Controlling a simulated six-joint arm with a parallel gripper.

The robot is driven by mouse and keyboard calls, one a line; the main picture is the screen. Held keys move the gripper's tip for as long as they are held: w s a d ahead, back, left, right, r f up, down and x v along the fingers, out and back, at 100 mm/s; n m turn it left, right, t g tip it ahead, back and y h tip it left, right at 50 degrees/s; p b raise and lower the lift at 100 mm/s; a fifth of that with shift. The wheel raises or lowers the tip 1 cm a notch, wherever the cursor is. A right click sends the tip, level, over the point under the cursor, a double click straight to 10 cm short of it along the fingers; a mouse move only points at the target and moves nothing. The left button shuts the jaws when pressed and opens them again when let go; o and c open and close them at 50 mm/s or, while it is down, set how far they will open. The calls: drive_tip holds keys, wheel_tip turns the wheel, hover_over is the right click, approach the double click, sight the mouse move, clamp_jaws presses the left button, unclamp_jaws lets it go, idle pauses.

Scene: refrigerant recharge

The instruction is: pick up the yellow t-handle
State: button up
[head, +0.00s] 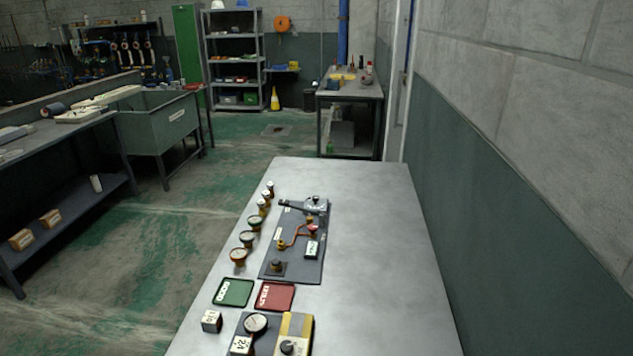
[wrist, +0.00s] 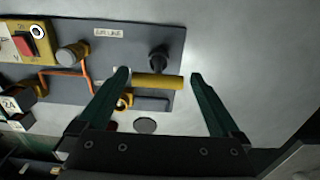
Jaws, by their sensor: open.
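In the wrist view, a yellow bar (wrist: 160,81), which looks like the yellow t-handle, lies sideways across the picture over the edge of a dark grey panel (wrist: 130,54). A black knob or post (wrist: 158,58) stands just beyond it. My gripper (wrist: 159,76) is open, with one dark green finger near each end of the bar. The right finger shows a small gap to the bar; at the left end I cannot tell whether there is contact. The height between fingers and bar is unclear. My gripper does not show in the head view, and I cannot make out the t-handle there.
The wrist view also shows a yellow box with a red switch (wrist: 27,44), a round knob (wrist: 71,54) and an orange pipe (wrist: 85,76). In the head view, a row of gauges (head: 249,239) lines the bench's left side. The bench's right side (head: 380,250) is clear.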

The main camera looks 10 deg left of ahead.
drive_tip(key=f, duration=0.5)
drive_tip(key=shift+w+a, duration=0.1)
drive_tip(key=shift+a, duration=0.1)
drive_tip(key=c, duration=1.2)
